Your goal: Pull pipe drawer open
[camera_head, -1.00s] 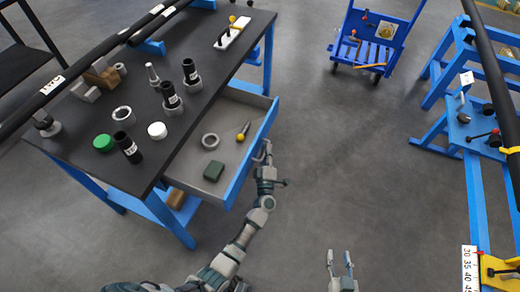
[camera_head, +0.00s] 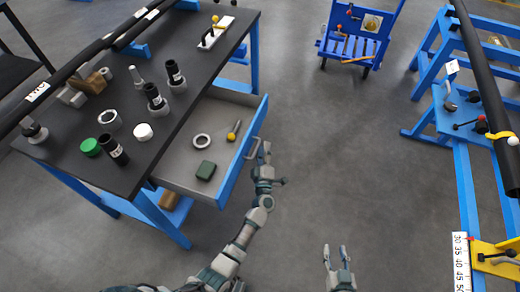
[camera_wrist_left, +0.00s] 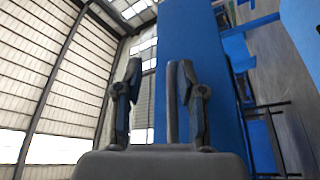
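The grey drawer (camera_head: 178,170) with a blue front (camera_head: 232,178) stands pulled well out from under the black-topped table. Its grey handle (camera_head: 252,148) is on the outer face of the front; the handle bar also shows upright in the left wrist view (camera_wrist_left: 172,100). My left gripper (camera_head: 265,150) is open just outside the handle. In the left wrist view the bar appears between its spread fingers (camera_wrist_left: 158,90), nearer the right finger; the head view shows a small gap to the handle. My right gripper (camera_head: 338,252) is open and empty above the floor.
The drawer holds a grey ring (camera_head: 202,141), a dark green box (camera_head: 205,170) and a yellow-ended tool (camera_head: 233,131). Pipe parts and caps stand on the tabletop (camera_head: 180,115). A blue cart (camera_head: 360,35) and blue rack (camera_head: 465,125) stand beyond. Floor right of the drawer is clear.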

